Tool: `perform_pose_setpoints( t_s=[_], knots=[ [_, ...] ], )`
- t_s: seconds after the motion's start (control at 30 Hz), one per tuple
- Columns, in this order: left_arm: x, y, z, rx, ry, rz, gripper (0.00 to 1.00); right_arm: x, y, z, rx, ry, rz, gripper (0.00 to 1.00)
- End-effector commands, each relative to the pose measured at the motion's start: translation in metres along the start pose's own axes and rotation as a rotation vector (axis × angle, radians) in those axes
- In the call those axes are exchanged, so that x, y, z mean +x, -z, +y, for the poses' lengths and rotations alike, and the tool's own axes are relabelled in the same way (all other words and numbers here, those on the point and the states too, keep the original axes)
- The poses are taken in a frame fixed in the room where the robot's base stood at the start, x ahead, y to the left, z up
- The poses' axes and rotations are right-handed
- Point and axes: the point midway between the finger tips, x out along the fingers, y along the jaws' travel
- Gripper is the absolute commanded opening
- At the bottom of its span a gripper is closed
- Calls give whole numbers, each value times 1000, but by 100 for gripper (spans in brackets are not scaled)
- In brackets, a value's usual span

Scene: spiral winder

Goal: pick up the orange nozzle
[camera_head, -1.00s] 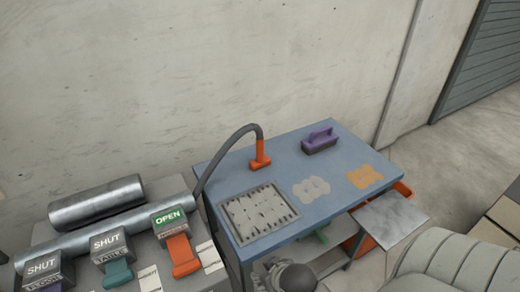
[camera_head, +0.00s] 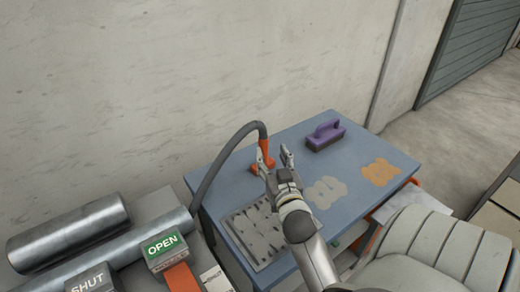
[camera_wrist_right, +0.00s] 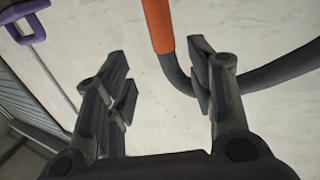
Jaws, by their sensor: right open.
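The orange nozzle (camera_head: 264,146) stands on the blue table at the end of a dark grey hose (camera_head: 222,150). My right gripper (camera_head: 274,158) is open and empty, right by the nozzle in the head view, and one finger partly covers it. In the right wrist view the nozzle (camera_wrist_right: 157,25) shows at the top, beyond the gap between the open fingers of my right gripper (camera_wrist_right: 162,78). The hose curves behind the right-hand finger there. I cannot tell whether a finger touches the nozzle. My left gripper is not in view.
A purple-handled brush (camera_head: 325,133) stands on the blue table (camera_head: 225,187) behind and right of my gripper. A slotted grey plate (camera_head: 262,260) and pale and orange patches (camera_head: 380,172) lie on the table. Metal pipes and an OPEN-marked lever (camera_head: 165,248) are at left.

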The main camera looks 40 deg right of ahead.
Motion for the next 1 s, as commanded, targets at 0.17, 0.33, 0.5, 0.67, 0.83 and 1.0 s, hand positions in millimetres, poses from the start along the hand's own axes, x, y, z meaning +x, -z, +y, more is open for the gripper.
perform_pose_setpoints(
  t_s=[0.17,0.33,0.5,0.67,0.83,1.0],
  knots=[
    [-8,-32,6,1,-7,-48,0,26,2,0,-1,0,0,50],
    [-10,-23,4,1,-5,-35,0,37,2,-1,-1,0,-1,50],
    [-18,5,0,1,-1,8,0,59,4,-4,-1,0,0,50],
    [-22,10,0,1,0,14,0,78,3,-5,-1,1,-1,50],
    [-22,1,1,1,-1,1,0,85,1,-5,-1,1,-2,50],
    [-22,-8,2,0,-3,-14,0,85,1,-5,0,1,-2,50]
  ],
)
